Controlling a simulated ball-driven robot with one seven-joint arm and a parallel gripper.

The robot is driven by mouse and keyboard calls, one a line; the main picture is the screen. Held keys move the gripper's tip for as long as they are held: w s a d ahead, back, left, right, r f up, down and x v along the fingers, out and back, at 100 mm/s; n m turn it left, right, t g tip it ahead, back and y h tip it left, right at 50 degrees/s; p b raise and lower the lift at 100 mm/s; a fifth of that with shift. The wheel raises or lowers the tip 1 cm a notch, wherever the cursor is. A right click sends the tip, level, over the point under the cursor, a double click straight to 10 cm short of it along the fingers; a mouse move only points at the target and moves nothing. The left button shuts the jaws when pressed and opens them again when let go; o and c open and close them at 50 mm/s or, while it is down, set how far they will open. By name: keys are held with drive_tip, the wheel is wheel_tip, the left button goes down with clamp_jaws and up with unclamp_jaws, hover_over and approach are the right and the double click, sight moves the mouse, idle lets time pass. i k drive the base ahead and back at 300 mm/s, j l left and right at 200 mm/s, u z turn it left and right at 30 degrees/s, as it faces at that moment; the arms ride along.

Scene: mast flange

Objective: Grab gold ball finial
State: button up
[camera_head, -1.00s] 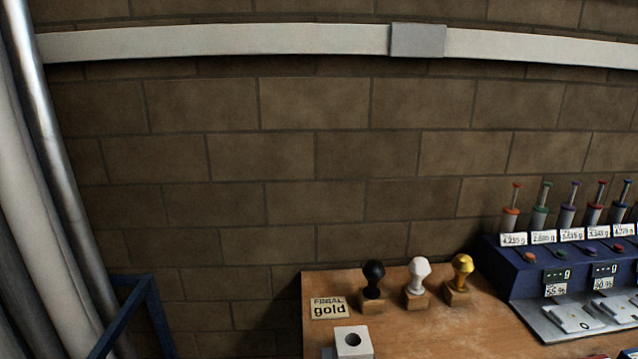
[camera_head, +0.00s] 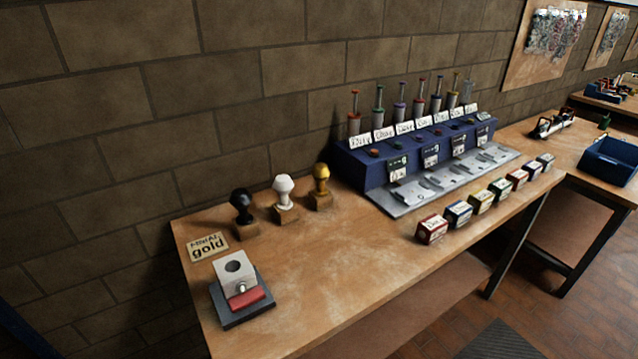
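The gold ball finial (camera_head: 321,174) stands upright in a small wooden block (camera_head: 320,201) near the back edge of the wooden bench (camera_head: 330,265). It is the rightmost of three finials in a row. A white finial (camera_head: 284,186) stands to its left, and a black finial (camera_head: 241,202) stands further left, each in its own block. A card reading "FINIAL gold" (camera_head: 208,247) lies at the bench's left end. My gripper is not in view.
A white block with a hole (camera_head: 235,272) sits on a dark base with a red part at the front left. A blue rack (camera_head: 375,172) with several plungers stands right of the finials. Several small boxes (camera_head: 432,229) line the front edge. The bench's front middle is clear.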

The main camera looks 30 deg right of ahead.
sight(320, 171)
drive_tip(key=i+j+u, duration=0.7)
drive_tip(key=i+j, duration=0.6)
